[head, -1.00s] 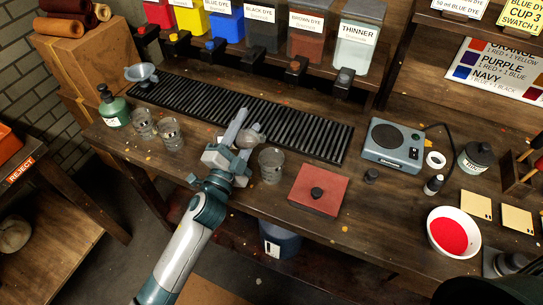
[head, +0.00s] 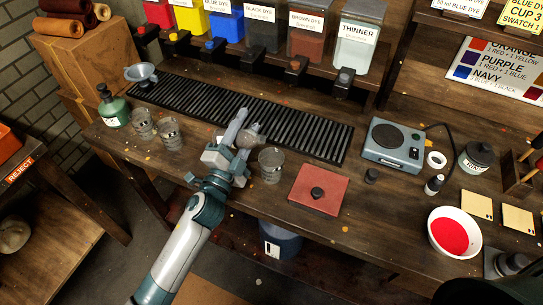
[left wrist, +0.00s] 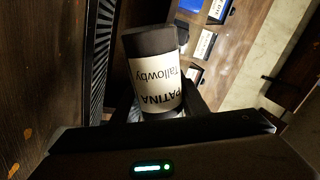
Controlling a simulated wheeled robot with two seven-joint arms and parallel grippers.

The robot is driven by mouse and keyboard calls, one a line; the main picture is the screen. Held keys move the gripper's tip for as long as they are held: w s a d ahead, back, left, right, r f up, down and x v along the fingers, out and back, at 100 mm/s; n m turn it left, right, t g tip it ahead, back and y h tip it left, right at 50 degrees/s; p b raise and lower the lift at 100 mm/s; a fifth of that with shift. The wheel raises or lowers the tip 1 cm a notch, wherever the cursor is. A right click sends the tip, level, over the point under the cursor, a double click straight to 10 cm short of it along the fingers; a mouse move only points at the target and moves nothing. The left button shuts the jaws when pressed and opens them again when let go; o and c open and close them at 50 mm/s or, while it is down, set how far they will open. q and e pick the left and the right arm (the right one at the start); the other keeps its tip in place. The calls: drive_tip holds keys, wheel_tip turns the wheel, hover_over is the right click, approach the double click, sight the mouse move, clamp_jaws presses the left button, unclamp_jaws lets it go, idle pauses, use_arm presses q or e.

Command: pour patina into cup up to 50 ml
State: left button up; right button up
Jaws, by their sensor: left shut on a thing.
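My left gripper (head: 240,133) is shut on the patina bottle, above the bench beside a clear cup. In the left wrist view the patina bottle (left wrist: 156,70) shows a dark end and a white label with "PATINA" and "Tallowby", its text turned upside down. In the head view only a small grey-brown part of the bottle (head: 252,139) shows at the fingers. The clear cup (head: 271,165) stands upright just right of the gripper, apart from it. I cannot make out its liquid level or whether anything flows.
Two more clear cups (head: 168,133) stand left of the arm. Behind lies a black ribbed mat (head: 300,134). Dye containers stand behind.

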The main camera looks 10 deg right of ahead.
use_arm(q)
drive_tip(key=shift+f+m+b, duration=0.15)
drive_tip(key=shift+m+b, duration=0.2)
drive_tip(key=shift+m, duration=0.35)
idle(1.0)
drive_tip(key=shift+s+d+r+m+h+p, duration=0.2)
drive_tip(key=shift+r+m+p, duration=0.1)
drive_tip(key=shift+m, duration=0.2)
drive_tip(key=shift+s+d+r+m+h+p, duration=0.1)
drive_tip(key=shift+r+m+h+p, duration=0.15)
drive_tip(key=shift+m, duration=0.25)
idle(1.5)
drive_tip(key=shift+d+r+m+g+h+p, duration=0.15)
drive_tip(key=shift+r+m+p, duration=0.15)
drive_tip(key=shift+m, duration=0.25)
drive_tip(key=shift+a+r+m+g+h+p, duration=0.15)
drive_tip(key=shift+r+m+p, duration=0.15)
drive_tip(key=shift+m, duration=0.25)
idle(0.8)
drive_tip(key=shift+d+f, duration=0.1)
drive_tip(key=shift+d, duration=0.05)
idle(0.6)
drive_tip(key=n, duration=0.1)
drive_tip(key=f+n+b, duration=0.1)
drive_tip(key=a+f+n+y+b, duration=0.1)
drive_tip(key=n, duration=0.1)
drive_tip(key=shift+w, duration=0.35)
drive_tip(key=shift+n+y, duration=0.25)
drive_tip(key=shift+n, duration=0.15)
